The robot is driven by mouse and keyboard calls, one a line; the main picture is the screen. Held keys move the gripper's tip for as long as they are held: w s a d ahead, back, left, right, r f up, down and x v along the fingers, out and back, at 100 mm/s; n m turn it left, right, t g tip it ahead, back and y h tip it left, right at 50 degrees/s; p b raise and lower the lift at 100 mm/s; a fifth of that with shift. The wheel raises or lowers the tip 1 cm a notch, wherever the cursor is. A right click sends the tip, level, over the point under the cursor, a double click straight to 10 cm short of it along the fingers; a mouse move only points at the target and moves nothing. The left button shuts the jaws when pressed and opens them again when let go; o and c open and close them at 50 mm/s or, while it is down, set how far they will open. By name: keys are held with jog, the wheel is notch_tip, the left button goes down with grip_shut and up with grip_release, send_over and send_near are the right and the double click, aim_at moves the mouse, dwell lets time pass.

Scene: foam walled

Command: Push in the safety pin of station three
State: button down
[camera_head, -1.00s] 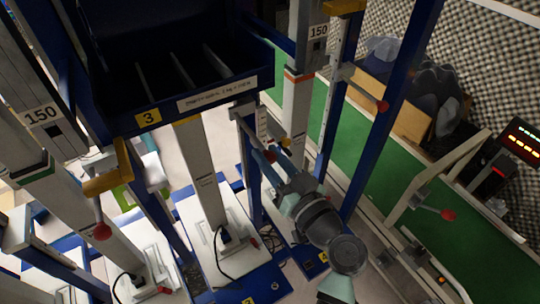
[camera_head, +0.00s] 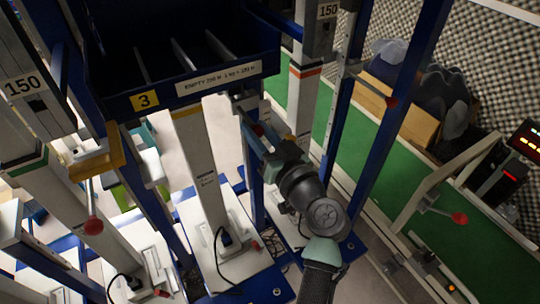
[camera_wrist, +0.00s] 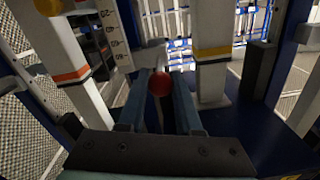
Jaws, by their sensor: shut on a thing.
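Station three carries a yellow label "3" (camera_head: 144,100) on the front of a dark blue bin (camera_head: 195,92). The safety pin's red ball knob (camera_wrist: 160,84) shows in the wrist view between the two blue-grey fingers of my gripper (camera_wrist: 162,92). My gripper is shut on the pin by this knob. In the head view my gripper (camera_head: 257,138) is beside the blue upright right of the station's white column (camera_head: 200,165).
Other red knobs hang at the left station (camera_head: 94,226) and on the right blue post (camera_head: 391,102). A white column marked 150 (camera_head: 315,75) stands close behind my gripper. A green conveyor (camera_head: 370,160) runs at the right, with a lit red display (camera_head: 525,140) beyond it.

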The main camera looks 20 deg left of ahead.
jog(key=shift+b+x, duration=0.4)
jog(key=shift+x, duration=0.75)
jog(key=shift+r, duration=0.1)
jog(key=c, duration=0.9)
grip_release()
jog(key=shift+a, duration=0.1)
jog(key=o, duration=0.3)
jog(key=shift+w, duration=0.15)
jog(key=b+v, duration=0.1)
jog(key=v, duration=1.2)
jog(key=shift+b, duration=0.4)
